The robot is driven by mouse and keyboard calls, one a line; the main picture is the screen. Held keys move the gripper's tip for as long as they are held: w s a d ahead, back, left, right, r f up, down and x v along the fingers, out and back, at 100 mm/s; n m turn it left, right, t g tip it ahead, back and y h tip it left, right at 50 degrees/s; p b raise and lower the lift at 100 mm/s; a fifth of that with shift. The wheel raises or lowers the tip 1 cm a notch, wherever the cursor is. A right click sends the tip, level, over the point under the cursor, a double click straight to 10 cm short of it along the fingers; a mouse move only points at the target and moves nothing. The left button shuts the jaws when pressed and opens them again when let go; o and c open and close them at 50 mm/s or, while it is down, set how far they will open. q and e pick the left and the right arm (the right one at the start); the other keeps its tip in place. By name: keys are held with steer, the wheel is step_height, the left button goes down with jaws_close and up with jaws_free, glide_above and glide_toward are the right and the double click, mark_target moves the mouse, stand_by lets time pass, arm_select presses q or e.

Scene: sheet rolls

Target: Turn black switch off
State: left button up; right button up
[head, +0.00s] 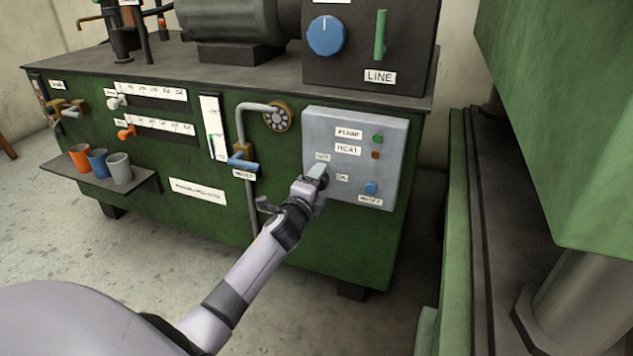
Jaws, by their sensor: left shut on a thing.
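A grey control box (395,165) is on the front of the green machine. It has small white labels, a green light and an orange-brown light at upper right, and a blue knob at lower right. My left gripper (317,172) reaches up to the left part of this box, between a small label above and another at its right. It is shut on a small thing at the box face. The fingers cover nearly all of it; by its place it is the black switch, but its position cannot be read. My right gripper is not in view.
Left of the box are a grey pipe with a blue valve handle (243,163) and a round dial (278,116). A shelf (143,184) holds three cups. A large green machine (560,120) stands close at right. Grey floor is open at left.

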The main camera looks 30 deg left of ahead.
arm_select(q)
steer(key=shift+f, duration=0.1)
steer(key=o, duration=1)
steer(key=p+v, duration=0.2)
steer(key=v, duration=0.5)
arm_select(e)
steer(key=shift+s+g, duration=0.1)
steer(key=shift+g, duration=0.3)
arm_select(q)
steer(key=shift+s, duration=0.1)
